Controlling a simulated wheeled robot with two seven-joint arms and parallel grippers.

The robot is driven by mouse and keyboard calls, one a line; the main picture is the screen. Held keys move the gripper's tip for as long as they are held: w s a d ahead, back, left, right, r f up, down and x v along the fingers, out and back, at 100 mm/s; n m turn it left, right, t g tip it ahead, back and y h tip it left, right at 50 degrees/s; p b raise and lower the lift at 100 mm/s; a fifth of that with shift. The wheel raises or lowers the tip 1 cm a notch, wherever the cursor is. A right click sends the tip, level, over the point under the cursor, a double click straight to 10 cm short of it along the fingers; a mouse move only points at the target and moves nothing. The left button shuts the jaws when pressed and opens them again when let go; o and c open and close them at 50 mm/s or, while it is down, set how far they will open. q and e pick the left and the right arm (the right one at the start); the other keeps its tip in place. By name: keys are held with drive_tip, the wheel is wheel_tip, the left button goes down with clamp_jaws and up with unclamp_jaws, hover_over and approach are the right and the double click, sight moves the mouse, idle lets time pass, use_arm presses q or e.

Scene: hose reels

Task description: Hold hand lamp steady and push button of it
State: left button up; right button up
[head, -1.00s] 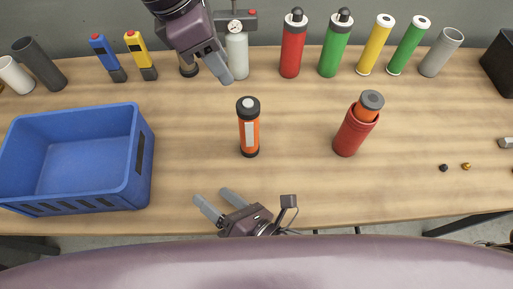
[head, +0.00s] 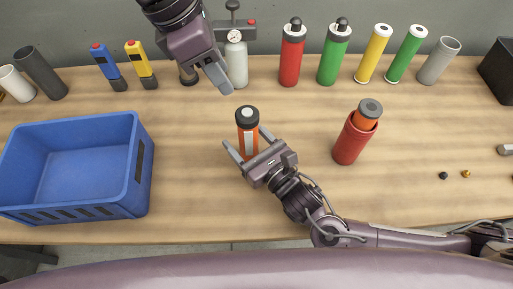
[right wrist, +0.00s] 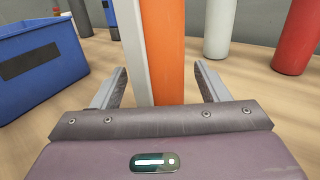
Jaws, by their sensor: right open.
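An orange hand lamp (head: 247,138) with a black top and a pale strip stands upright mid-table. My right gripper (head: 245,136) is open, with one finger on each side of the lamp's body. In the right wrist view the lamp (right wrist: 163,50) stands between the two fingers (right wrist: 160,75), with a visible gap on each side; its top is out of that view. My left gripper (head: 217,80) hangs above the table, up and left of the lamp, apart from it. Its fingers overlap in the picture, so its opening is unclear.
A blue crate (head: 143,165) stands at left. A red holder (head: 350,145) with an orange cylinder (head: 367,115) stands to the right. Several bottles and tubes line the back, including a grey cylinder with a gauge (head: 236,62). Table between lamp and red holder is clear.

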drive_tip(key=shift+w+a, duration=0.3)
drive_tip(key=shift+w, duration=0.1)
drive_tip(key=c, duration=1.2)
use_arm(q)
clamp_jaws()
idle(0.8)
